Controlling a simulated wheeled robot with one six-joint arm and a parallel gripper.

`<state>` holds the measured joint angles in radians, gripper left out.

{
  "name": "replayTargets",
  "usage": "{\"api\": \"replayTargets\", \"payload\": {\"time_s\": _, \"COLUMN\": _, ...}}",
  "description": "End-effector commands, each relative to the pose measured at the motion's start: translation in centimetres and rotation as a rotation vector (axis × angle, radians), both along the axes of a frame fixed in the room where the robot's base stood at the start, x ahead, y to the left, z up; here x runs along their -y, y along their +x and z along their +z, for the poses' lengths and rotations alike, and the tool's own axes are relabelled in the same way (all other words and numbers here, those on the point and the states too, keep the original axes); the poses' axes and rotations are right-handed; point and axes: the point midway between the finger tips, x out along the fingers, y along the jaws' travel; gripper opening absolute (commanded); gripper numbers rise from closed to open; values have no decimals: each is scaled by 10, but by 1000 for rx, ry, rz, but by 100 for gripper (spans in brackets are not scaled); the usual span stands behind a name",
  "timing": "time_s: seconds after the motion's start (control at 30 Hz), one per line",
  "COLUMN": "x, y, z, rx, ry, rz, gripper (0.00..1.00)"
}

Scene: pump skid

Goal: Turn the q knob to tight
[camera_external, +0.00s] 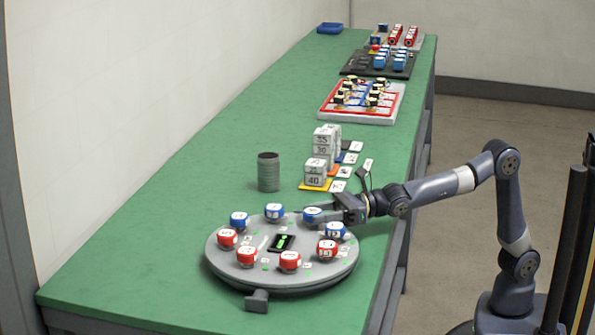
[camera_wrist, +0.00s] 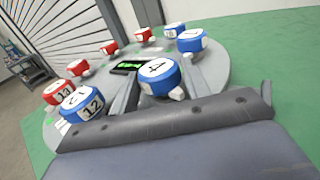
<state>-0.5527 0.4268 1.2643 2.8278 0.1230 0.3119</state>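A round grey turntable (camera_external: 235,270) carries a ring of red and blue knobs with white labelled faces. My gripper (camera_external: 332,207) reaches in from the right at the blue knob (camera_external: 312,215) on the far right side. In the wrist view this blue knob (camera_wrist: 158,76) has a mark like a 4 and a small white block beside it. I cannot make out which label is q. A small display with green marks (camera_external: 282,242) sits at the turntable's centre.
Another blue knob (camera_external: 335,231) is close to my gripper; a blue knob marked 12 (camera_wrist: 82,104) shows in the wrist view. A grey ribbed cylinder (camera_external: 268,172) and numbered white blocks (camera_external: 316,172) stand behind. The green bench (camera_external: 140,255) is clear at left.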

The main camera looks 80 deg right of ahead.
Motion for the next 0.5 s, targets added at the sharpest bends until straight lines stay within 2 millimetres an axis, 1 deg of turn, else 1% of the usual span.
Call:
{"api": "replayTargets", "payload": {"time_s": 0.03, "x": 1, "y": 0, "z": -1, "rx": -1, "ry": -1, "rz": -1, "gripper": 48}}
{"api": "replayTargets", "payload": {"time_s": 0.2, "x": -2, "y": 1, "z": 0, "rx": 1, "ry": 1, "rz": 2, "gripper": 62}}
{"api": "replayTargets", "payload": {"time_s": 0.23, "x": -2, "y": 1, "z": 0, "rx": 1, "ry": 1, "rz": 2, "gripper": 64}}
{"api": "replayTargets", "payload": {"time_s": 0.5, "x": -2, "y": 0, "z": 0, "rx": 2, "ry": 2, "rz": 3, "gripper": 64}}
